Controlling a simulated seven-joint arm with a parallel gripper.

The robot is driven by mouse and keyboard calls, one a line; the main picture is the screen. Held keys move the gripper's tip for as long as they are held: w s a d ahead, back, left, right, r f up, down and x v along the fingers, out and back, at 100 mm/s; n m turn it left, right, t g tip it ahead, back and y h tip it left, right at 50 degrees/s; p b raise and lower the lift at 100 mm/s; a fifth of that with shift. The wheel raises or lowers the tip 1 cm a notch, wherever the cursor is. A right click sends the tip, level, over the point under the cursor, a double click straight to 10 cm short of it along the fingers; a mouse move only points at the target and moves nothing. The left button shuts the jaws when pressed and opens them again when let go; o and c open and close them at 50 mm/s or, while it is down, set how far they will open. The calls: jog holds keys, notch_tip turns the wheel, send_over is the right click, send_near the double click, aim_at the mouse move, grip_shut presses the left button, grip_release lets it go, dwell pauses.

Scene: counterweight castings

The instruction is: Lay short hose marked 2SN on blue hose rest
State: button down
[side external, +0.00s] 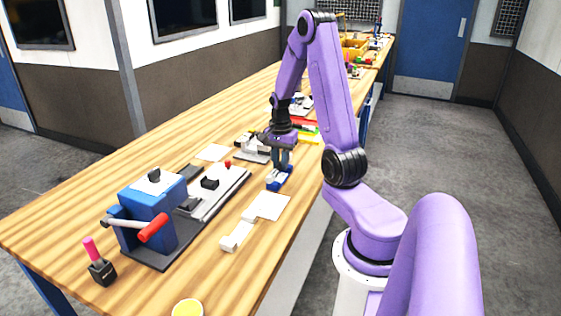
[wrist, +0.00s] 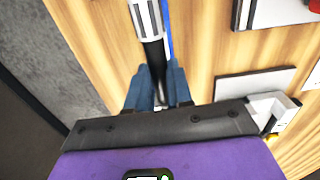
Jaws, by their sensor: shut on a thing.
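My gripper (wrist: 159,88) is shut on a short black hose (wrist: 153,55) with a ribbed silver end fitting, seen between its blue-grey fingers in the wrist view. No 2SN marking is readable. The blue hose rest (wrist: 168,32) shows as a narrow blue strip along the right of the hose. In the side external view my gripper (side external: 281,163) points down right over the blue rest (side external: 286,184) near the bench's front edge. I cannot tell whether the hose touches the rest; the fingers and the hose hide most of it.
A blue machine (side external: 150,205) with a red-handled lever stands on a dark base to the left. White plates (side external: 268,206) and a white block (side external: 236,237) lie nearby. In the wrist view a pale plate (wrist: 254,84) and a white bracket (wrist: 273,110) are to the right.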

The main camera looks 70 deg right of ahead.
jog(key=shift+f, duration=0.7)
dwell(0.3)
jog(key=c, duration=0.9)
grip_release()
jog(key=shift+c, duration=0.2)
jog(key=shift+r, duration=0.1)
jog(key=shift+r, duration=3.4)
